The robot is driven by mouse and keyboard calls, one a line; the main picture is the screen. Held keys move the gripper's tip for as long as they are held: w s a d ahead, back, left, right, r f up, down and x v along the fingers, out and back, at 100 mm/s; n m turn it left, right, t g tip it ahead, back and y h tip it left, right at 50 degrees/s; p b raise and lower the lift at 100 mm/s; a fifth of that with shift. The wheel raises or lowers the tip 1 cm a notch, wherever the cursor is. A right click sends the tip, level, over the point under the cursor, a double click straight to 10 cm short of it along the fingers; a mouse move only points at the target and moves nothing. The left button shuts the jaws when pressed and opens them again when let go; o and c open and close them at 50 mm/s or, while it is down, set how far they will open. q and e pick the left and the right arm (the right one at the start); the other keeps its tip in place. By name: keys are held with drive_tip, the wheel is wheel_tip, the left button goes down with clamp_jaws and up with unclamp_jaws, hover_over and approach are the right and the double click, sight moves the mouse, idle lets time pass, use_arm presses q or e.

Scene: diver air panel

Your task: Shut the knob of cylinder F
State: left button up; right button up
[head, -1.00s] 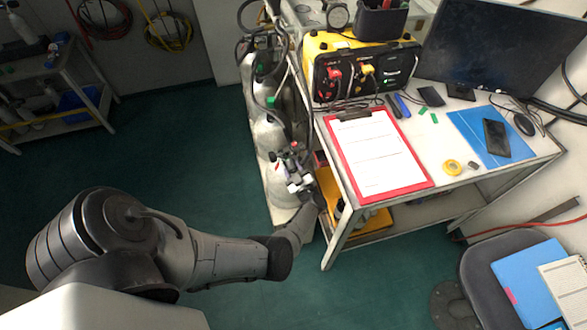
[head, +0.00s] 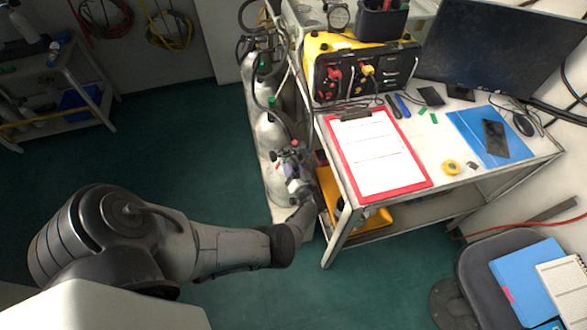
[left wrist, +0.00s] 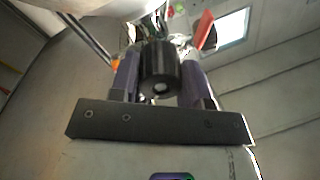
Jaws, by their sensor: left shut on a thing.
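My left gripper (head: 287,163) is at the valve of the nearest grey gas cylinder (head: 283,190) in the head view. In the left wrist view the gripper (left wrist: 160,66) has its two purplish fingers on either side of a black round knob (left wrist: 160,75), shut on it. The knob's end faces the camera. I cannot read a letter on the cylinder, so the pictures do not confirm that it is F. My wrist and gripper hide part of the valve in the head view. My right gripper is not in view.
More grey cylinders (head: 270,132) with hoses stand in a row behind. The white table (head: 440,175) is close on the right, holding a red clipboard (head: 378,155) and a yellow-black panel (head: 362,70). A red part (left wrist: 205,28) is near the knob. Green floor is open left.

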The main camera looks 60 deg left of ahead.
use_arm(q)
drive_tip(key=m, duration=0.5)
drive_tip(key=shift+m, duration=0.3)
drive_tip(key=shift+m+t+p, duration=0.3)
drive_tip(key=shift+m+p, duration=0.05)
drive_tip(key=shift+m, duration=1.75)
drive_tip(key=shift+s, duration=0.1)
drive_tip(key=o, duration=0.9)
drive_tip(key=d, duration=0.4)
drive_tip(key=s+d, duration=0.1)
drive_tip(key=d, duration=0.4)
drive_tip(key=d+p, duration=0.1)
drive_tip(key=d, duration=0.3)
drive_tip(key=shift+s+d+f, duration=0.25)
drive_tip(key=shift+s+d, duration=0.05)
drive_tip(key=shift+d, duration=0.05)
